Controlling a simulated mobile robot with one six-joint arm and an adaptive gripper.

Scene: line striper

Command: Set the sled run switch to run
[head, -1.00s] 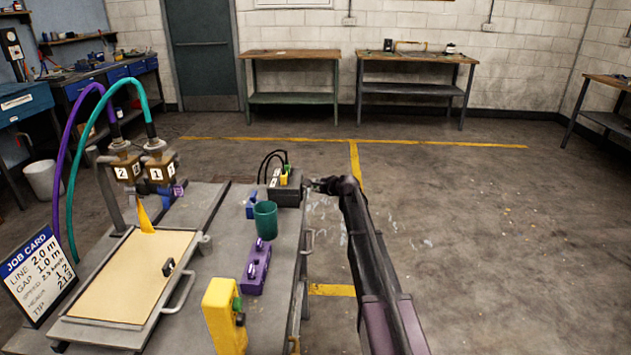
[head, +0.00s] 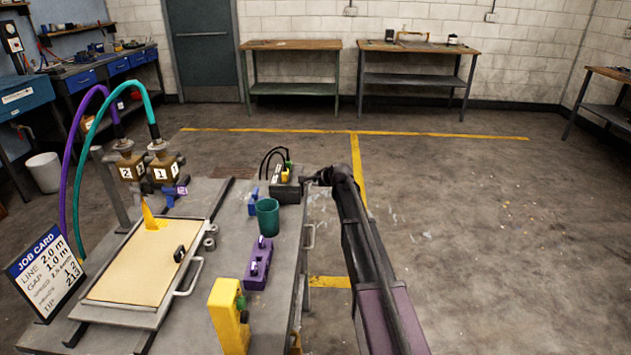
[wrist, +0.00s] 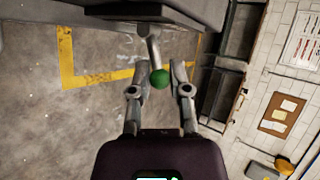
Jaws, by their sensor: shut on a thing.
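A grey switch box (head: 285,190) stands at the far right corner of the bench. In the wrist view a lever with a green ball knob (wrist: 160,78) hangs from a grey body (wrist: 165,10). My gripper (wrist: 159,80) has one finger on each side of the knob and is shut on the lever. In the head view my gripper (head: 309,180) is at the right side of the box, and the lever is hidden there.
A green cup (head: 267,217), a purple block (head: 258,263) and a yellow block (head: 228,318) stand along the bench's right side. A job card (head: 47,270) leans at the left. The floor right of my arm is clear.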

